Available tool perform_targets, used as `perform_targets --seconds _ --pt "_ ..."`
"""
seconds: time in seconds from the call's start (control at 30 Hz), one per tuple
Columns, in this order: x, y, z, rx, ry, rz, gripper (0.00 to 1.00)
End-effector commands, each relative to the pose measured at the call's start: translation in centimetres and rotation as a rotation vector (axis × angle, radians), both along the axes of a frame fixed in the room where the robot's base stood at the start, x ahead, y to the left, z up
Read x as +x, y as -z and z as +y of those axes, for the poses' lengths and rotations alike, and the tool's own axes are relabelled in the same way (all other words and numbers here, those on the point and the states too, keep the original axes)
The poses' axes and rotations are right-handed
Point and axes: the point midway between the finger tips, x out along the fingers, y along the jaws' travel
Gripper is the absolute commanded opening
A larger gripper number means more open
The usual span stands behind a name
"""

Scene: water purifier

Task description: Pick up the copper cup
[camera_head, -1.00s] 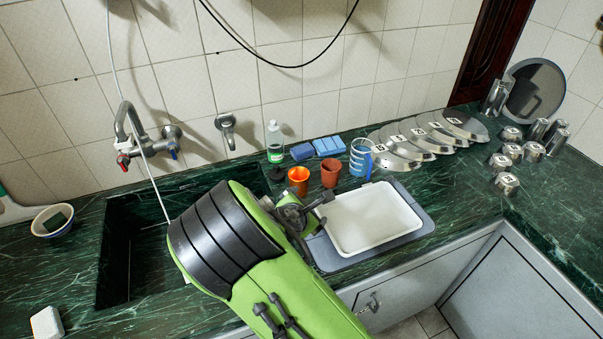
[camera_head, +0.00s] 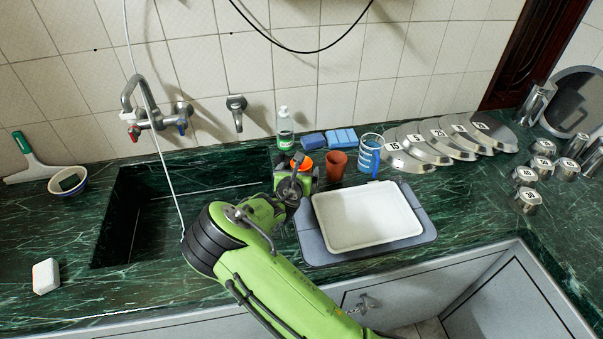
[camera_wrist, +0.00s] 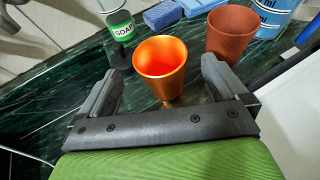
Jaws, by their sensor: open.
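The copper cup (camera_wrist: 161,68) is a shiny orange cup standing upright on the green counter. In the head view its rim (camera_head: 306,163) shows just behind my gripper (camera_head: 295,175), which hides much of its body. In the wrist view my gripper (camera_wrist: 165,88) is open, with one finger to the left of the cup and one to its right. The cup is ahead of and partly between the fingertips, with gaps on both sides. I cannot tell that either finger touches it.
A matte brown cup (camera_wrist: 232,32) stands close to the right finger. A measuring jug (camera_head: 369,153), blue sponges (camera_head: 341,138) and a soap bottle (camera_head: 285,128) stand nearby. A white tray (camera_head: 366,247) lies at right. The sink (camera_head: 150,215) is at left.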

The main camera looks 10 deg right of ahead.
Motion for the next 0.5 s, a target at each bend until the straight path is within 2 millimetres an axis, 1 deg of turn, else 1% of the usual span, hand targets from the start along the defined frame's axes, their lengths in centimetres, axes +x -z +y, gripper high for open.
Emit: perform_targets --seconds 0.1,0.23,0.3,0.47,0.5 --pt "2.0 0.9 -1.0 0.0 0.003 -0.003 0.99" --pt "3.8 1.7 -1.6 0.001 0.002 -0.001 0.99" --pt "4.2 1.8 -1.8 0.0 0.002 0.0 0.99" --pt "4.2 1.8 -1.8 0.0 0.002 0.0 0.99" --pt "4.2 1.7 -1.8 0.0 0.002 0.0 0.98"
